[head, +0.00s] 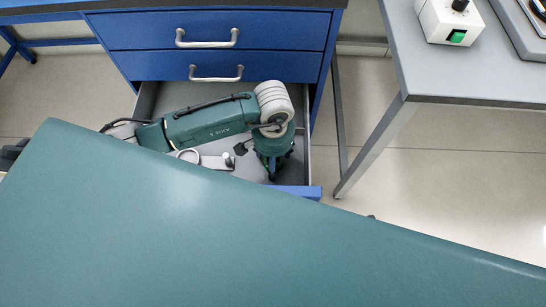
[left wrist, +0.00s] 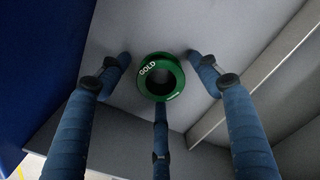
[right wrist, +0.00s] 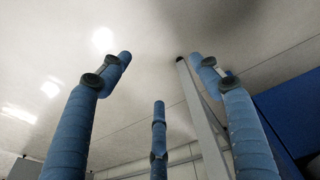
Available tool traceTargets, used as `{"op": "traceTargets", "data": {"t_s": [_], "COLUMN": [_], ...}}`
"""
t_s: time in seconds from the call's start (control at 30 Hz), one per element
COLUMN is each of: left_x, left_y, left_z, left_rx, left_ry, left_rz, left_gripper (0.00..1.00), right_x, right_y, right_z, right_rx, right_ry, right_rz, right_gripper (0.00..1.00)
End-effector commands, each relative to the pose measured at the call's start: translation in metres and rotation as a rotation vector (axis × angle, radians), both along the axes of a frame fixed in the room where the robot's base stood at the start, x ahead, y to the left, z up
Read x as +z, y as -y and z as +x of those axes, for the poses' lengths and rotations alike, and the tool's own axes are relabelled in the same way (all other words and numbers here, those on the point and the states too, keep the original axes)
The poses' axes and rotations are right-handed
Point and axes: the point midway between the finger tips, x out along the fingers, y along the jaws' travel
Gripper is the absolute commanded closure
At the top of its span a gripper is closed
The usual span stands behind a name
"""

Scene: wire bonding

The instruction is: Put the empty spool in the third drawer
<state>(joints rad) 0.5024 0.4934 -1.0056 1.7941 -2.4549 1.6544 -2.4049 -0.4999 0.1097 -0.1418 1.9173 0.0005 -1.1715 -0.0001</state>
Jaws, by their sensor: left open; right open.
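The green spool (left wrist: 173,64), marked GOLD, is in the open third drawer (head: 312,191) of the blue cabinet. In the left wrist view it shows end-on against the grey drawer floor, amid the spread fingers. My left gripper (left wrist: 160,62) is open above and around it; I cannot tell whether any finger touches it. In the head view my left gripper (head: 273,168) points down inside the drawer, and I cannot make out the spool clearly there. My right gripper (right wrist: 160,68) is open and empty over the pale floor; it is hidden in the head view.
The upper two drawers (head: 208,30) are shut. A teal surface (head: 200,235) fills the foreground and covers the drawer's near left side. A grey table (head: 470,75) at the right carries a white box with a green switch (head: 450,22). Floor between them is clear.

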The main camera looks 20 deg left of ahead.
Motion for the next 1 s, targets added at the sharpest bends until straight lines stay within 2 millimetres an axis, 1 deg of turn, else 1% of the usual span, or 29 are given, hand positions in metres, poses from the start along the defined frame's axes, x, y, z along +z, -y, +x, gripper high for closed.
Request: {"op": "traceTargets", "data": {"t_s": [0.03,0.3,0.4,0.5,0.6,0.7,1.0], "left_x": [0.014,0.075,0.093,0.106,0.114,0.117,0.117], "left_y": [0.0,-0.001,0.0,0.0,0.0,0.0,0.0], "left_z": [0.004,0.003,0.003,0.003,0.002,0.002,0.002], "left_rx": [-0.003,-0.003,-0.002,-0.001,0.0,0.0,0.0], "left_ry": [0.01,0.009,0.008,0.007,0.005,0.003,0.003], "left_rz": [-0.001,0.001,0.0,-0.001,0.0,0.001,0.0], "left_gripper": [0.37,0.37,0.37,0.37,0.37,0.37,0.37], "right_x": [-0.003,-0.029,-0.036,-0.041,-0.043,-0.045,-0.045], "right_y": [0.0,-0.001,-0.001,-0.001,-0.001,-0.001,-0.001], "right_z": [-0.001,-0.007,-0.008,-0.01,-0.011,-0.011,-0.011], "right_rx": [0.001,0.004,0.004,0.006,0.006,0.006,0.006], "right_ry": [-0.003,-0.014,-0.016,-0.017,-0.019,-0.02,-0.019], "right_rz": [-0.001,0.0,0.0,0.001,0.0,0.0,0.0], "right_gripper": [0.37,0.37,0.37,0.37,0.37,0.37,0.37]}}
